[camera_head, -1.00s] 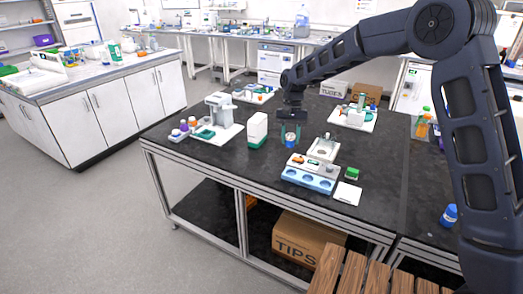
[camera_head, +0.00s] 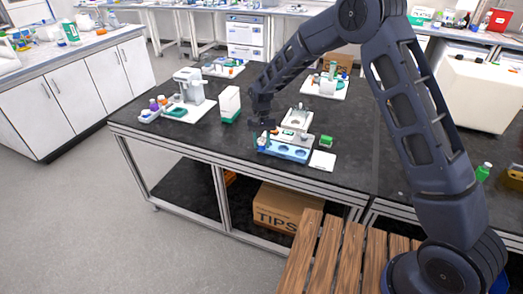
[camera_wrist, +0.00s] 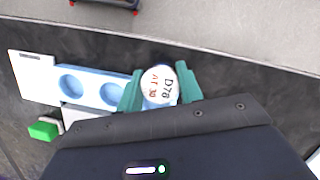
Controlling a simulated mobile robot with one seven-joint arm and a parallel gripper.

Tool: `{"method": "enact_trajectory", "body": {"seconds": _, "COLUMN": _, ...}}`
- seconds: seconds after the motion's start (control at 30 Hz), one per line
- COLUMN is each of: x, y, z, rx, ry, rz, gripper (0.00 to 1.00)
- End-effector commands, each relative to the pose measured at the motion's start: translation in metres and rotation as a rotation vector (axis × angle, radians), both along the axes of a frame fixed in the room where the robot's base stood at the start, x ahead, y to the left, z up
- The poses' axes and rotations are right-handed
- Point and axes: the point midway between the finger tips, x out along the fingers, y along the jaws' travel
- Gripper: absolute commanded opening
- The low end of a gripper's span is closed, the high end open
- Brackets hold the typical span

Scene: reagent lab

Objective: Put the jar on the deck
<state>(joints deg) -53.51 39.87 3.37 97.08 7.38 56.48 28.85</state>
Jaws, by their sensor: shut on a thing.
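The jar (camera_wrist: 160,86) has a white lid with printed text and sits between the green fingers of my gripper (camera_wrist: 160,88) in the wrist view. My gripper is shut on it, and in the head view my gripper (camera_head: 263,138) is at the left end of the deck. The deck is a blue block (camera_head: 289,154) with round recesses, along the front of a white unit; it also shows in the wrist view (camera_wrist: 91,86). Two recesses are bare. The jar is over or at the deck's end beside them; its base is hidden, so I cannot tell whether it touches.
A white card (camera_head: 322,161) and a green block (camera_head: 326,141) lie right of the deck. A white and green box (camera_head: 230,103) stands left of my gripper. A white instrument (camera_head: 190,87) is farther left. The black bench's front edge is close to the deck.

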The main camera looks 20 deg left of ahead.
Motion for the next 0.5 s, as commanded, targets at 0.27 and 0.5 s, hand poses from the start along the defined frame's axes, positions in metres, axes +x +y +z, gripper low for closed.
{"method": "enact_trajectory", "body": {"seconds": 0.27, "x": 0.0, "y": 0.0, "z": -0.029, "rx": -0.002, "ry": 0.001, "rz": 0.0, "gripper": 0.1}}
{"method": "enact_trajectory", "body": {"seconds": 0.5, "x": 0.0, "y": 0.0, "z": -0.043, "rx": 0.0, "ry": 0.0, "rz": 0.0, "gripper": 0.1}}
